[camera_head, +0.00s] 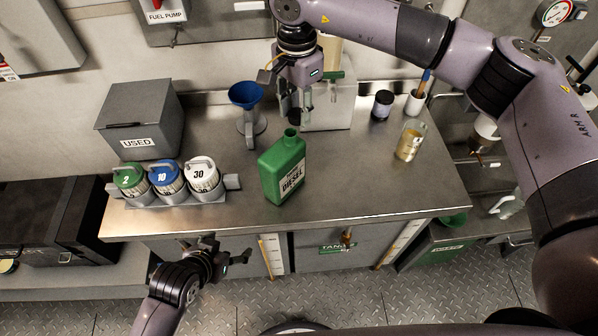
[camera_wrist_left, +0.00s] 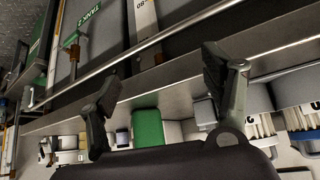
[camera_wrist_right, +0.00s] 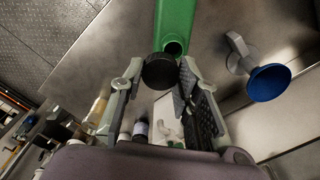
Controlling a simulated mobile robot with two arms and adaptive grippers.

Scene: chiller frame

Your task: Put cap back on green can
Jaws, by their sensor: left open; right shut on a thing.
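The green can (camera_head: 283,172), labelled diesel, stands upright on the steel bench with its neck (camera_head: 291,134) open. In the right wrist view, the can (camera_wrist_right: 174,18) and its dark open mouth (camera_wrist_right: 174,47) are at the top. My right gripper (camera_wrist_right: 160,78) is shut on a black round cap (camera_wrist_right: 158,71), which appears close beside the mouth, not on it. In the head view, my right gripper (camera_head: 300,112) is just above and behind the can's neck. My left gripper (camera_head: 216,262) is open and empty in front of the bench edge.
A blue funnel (camera_head: 246,95) stands behind the can to the left. Several numbered jars (camera_head: 166,178) sit in a rack (camera_head: 205,198) at left. A grey used box (camera_head: 138,121), a yellow-filled beaker (camera_head: 410,141) and a dark jar (camera_head: 382,104) stand on the bench. The bench front right is clear.

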